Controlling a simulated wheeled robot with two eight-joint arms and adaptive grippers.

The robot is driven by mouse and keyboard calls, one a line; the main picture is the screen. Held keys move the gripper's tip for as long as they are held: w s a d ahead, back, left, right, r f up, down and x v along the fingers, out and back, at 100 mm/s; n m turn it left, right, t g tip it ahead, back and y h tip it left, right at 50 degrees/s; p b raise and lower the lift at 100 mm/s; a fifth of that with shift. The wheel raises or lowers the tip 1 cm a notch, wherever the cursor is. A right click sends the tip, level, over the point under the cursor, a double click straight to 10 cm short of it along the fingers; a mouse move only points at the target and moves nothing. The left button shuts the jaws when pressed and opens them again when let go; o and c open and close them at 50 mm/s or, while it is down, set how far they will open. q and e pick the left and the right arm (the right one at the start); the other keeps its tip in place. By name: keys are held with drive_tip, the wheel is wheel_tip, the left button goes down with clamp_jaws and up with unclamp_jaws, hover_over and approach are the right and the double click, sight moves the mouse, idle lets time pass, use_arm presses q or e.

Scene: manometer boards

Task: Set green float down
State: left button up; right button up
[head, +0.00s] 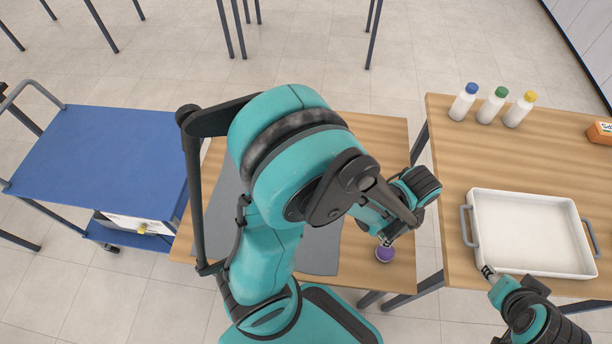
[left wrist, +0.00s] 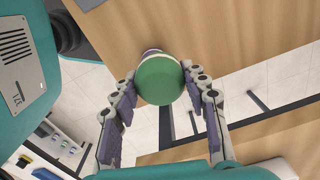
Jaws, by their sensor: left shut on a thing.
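The green float (left wrist: 161,79) shows in the left wrist view as a round green face between the two fingers of my left gripper (left wrist: 160,76). My left gripper is shut on it, over or at the wooden table near its edge. A purple and white rim shows just behind the green face. In the head view, a round purple thing (head: 385,255) shows just below my left gripper (head: 387,240); I cannot tell whether it is part of the float. No green face shows there. My right gripper (head: 488,272) is beside the white tray's lower left corner; its jaw opening is unclear.
The left wooden table (head: 385,135) carries a grey mat (head: 322,250), partly hidden by my arm. A gap separates it from the right table (head: 450,160), which holds a white tray (head: 535,273), several capped bottles (head: 492,107) and an orange box (head: 600,134). A blue cart (head: 100,150) stands left.

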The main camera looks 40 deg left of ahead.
use_arm(q)
drive_tip(key=shift+s+d+f+m, duration=0.15)
drive_tip(key=shift+s+d+m, duration=0.15)
drive_tip(key=shift+s+m, duration=0.4)
drive_tip(key=w+a+f+b, duration=0.1)
drive_tip(key=w+f, duration=0.1)
drive_tip(key=w, duration=0.1)
drive_tip(key=w+a+f+b, duration=0.1)
drive_tip(key=w+a+f, duration=0.1)
drive_tip(key=w, duration=0.2)
drive_tip(key=w+a+f+b, duration=0.1)
drive_tip(key=w+f, duration=0.2)
drive_tip(key=shift+w+a+f, duration=0.1)
drive_tip(key=shift+w+a, duration=0.2)
drive_tip(key=shift+w, duration=0.1)
drive_tip(key=shift+f+b, duration=1.05)
drive_tip(key=shift+f, duration=0.95)
drive_tip(key=shift+r, duration=0.1)
drive_tip(key=o, duration=1)
drive_tip(key=shift+f, duration=0.2)
drive_tip(key=shift+o, duration=0.2)
